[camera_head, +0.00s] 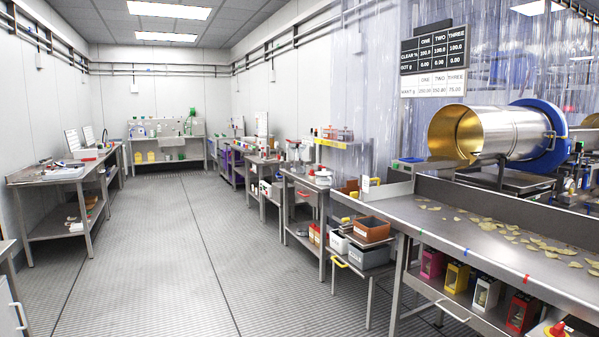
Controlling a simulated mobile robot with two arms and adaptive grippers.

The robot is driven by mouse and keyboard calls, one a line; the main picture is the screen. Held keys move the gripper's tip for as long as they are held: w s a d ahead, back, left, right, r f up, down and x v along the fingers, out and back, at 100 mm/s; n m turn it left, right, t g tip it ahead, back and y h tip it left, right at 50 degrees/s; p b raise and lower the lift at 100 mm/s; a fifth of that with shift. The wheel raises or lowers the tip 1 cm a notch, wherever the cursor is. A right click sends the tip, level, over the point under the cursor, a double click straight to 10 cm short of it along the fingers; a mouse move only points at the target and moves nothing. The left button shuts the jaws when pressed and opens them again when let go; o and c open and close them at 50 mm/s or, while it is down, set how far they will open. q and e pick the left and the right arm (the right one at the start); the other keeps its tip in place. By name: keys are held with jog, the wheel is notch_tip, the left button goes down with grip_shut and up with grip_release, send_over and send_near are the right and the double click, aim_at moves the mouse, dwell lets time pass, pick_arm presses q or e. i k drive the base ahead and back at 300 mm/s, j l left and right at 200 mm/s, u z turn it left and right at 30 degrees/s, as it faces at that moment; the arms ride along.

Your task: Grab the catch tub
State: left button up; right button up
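Neither of my grippers is in view. Several tubs that could be the catch tub sit at the low left end of the steel chip table. A reddish-brown open tub (371,230) is highest there, above a grey tub (369,257) with a label on its front. A smaller white tub (337,243) sits just left of them. I cannot tell which of these is the catch tub. No label is readable at this size.
A steel table (450,225) with scattered chips runs along the right, coloured boxes on its lower shelf. A gold-lined drum (460,134) with a blue ring stands behind it. A bench (65,175) stands at left. The grey floor (170,260) between is clear.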

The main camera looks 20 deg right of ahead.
aim_at(297, 167)
jog(key=i+z, duration=0.15)
jog(key=i, duration=5.95)
jog(key=j, duration=0.1)
